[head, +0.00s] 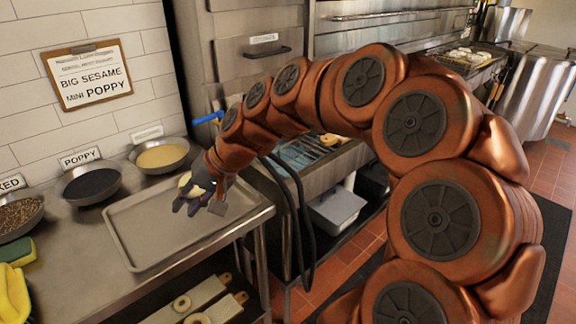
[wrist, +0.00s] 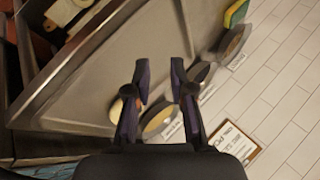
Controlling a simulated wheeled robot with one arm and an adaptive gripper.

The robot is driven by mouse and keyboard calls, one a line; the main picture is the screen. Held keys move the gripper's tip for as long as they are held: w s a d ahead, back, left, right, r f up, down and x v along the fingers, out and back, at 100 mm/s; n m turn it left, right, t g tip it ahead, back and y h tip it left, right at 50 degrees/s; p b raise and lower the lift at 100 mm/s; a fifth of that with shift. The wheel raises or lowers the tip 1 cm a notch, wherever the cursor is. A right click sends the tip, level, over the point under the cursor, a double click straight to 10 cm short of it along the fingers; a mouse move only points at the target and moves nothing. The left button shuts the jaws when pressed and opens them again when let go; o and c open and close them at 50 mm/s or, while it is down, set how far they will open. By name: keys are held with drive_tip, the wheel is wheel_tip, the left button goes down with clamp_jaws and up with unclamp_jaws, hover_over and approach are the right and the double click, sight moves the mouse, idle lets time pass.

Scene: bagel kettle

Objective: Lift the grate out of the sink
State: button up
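My gripper (head: 200,207) is over the grey metal tray (head: 140,255) on the counter. The wrist view shows its two dark fingers (wrist: 159,72) apart with nothing between them. A pale rounded thing (head: 184,180) shows beside the gripper in the head view; I cannot tell what it is. A metal basin (head: 293,157), perhaps the sink, is behind my arm, with bluish contents and some brown items. My arm hides part of it. I cannot make out a grate in either view.
Bowls of yellowish (head: 162,156), black (head: 92,185) and mixed (head: 17,215) toppings line the wall. A green-yellow sponge (head: 17,252) is at left. A blue handle-like bar (head: 207,117) shows near my arm. Boards (head: 190,300) lie on the shelf below.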

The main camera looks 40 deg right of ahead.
drive_tip(key=w+d+f+m+t+b, duration=0.1)
drive_tip(key=w+d+m+t, duration=0.1)
drive_tip(key=w+d, duration=0.3)
drive_tip(key=w+d+m+t+b, duration=0.2)
drive_tip(key=d, duration=0.6)
drive_tip(key=m+t+h+b, duration=0.3)
drive_tip(key=m+t+h, duration=0.1)
drive_tip(key=m, duration=0.2)
approach(291, 153)
drive_tip(key=w+a+r, duration=0.1)
drive_tip(key=a, duration=0.2)
drive_tip(key=w+a+r, duration=0.1)
drive_tip(key=a, duration=0.2)
drive_tip(key=w+a+r, duration=0.2)
drive_tip(key=a, duration=0.2)
drive_tip(key=shift+w+r, duration=0.1)
drive_tip(key=shift+w, duration=0.05)
drive_tip(key=d+m, duration=0.1)
drive_tip(key=d, duration=0.1)
drive_tip(key=s+d+f+m+h, duration=0.1)
drive_tip(key=d, duration=0.2)
drive_tip(key=s+d+f+h+b, duration=0.1)
drive_tip(key=d, duration=0.2)
drive_tip(key=shift+s+m+t, duration=0.15)
drive_tip(key=shift+m+t, duration=0.15)
drive_tip(key=shift+m, duration=0.1)
drive_tip(key=shift+d+f, duration=0.1)
drive_tip(key=shift+d, duration=0.1)
drive_tip(key=shift+x, duration=3.7)
drive_tip(key=shift+d, duration=0.1)
